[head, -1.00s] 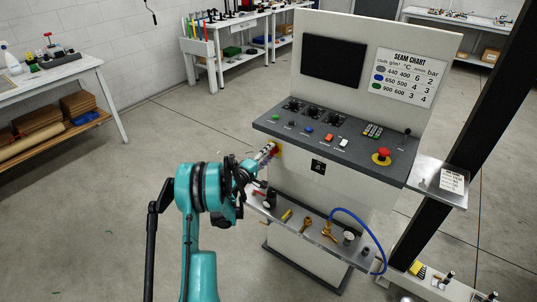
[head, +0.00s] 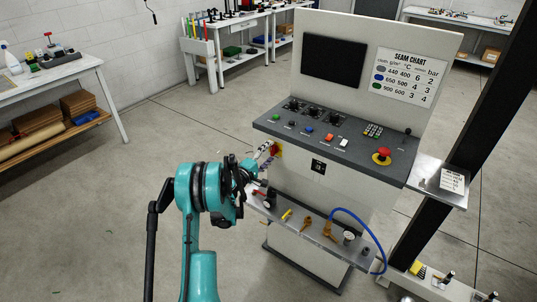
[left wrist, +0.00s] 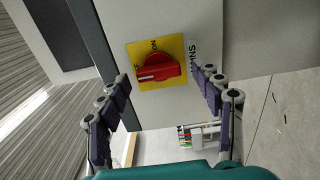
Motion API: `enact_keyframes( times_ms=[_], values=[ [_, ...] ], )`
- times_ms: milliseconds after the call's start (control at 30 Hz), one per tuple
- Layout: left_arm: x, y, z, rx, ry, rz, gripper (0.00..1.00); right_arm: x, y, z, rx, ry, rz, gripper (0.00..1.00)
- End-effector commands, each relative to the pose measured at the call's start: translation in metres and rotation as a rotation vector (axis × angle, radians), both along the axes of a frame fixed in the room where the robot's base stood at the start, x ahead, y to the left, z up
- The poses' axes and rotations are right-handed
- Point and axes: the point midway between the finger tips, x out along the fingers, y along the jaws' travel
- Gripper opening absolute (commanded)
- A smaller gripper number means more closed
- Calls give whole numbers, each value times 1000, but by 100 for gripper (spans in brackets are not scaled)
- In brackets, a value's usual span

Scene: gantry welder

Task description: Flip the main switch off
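The main switch is a red rotary knob (left wrist: 158,70) on a yellow plate (left wrist: 176,49), on the console's left side. In the left wrist view, its bar lies roughly crosswise with a white mark at the left end; "ON" reads at the plate's top edge. My right gripper is not in view.
The grey console panel (head: 365,157) carries several buttons and a red emergency stop (head: 383,154). Below, a shelf (head: 331,246) with fittings, a gauge and a blue hose (head: 365,222) lies close to my left arm. Open floor lies left of the console.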

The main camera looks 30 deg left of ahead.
Motion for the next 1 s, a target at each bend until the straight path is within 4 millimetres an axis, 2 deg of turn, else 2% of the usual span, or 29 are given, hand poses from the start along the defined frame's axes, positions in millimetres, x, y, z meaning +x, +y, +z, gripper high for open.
enact_keyframes(
  times_ms=[267,367,733,900,1000],
  values=[
    [-5,0,0,1,0,0,66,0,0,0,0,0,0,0],
    [-17,2,0,1,0,0,66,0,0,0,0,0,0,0],
    [-95,8,0,0,0,2,66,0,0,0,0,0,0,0],
    [-115,10,0,0,0,1,66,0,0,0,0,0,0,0],
    [-119,10,0,0,0,1,66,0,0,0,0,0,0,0]
  ],
)
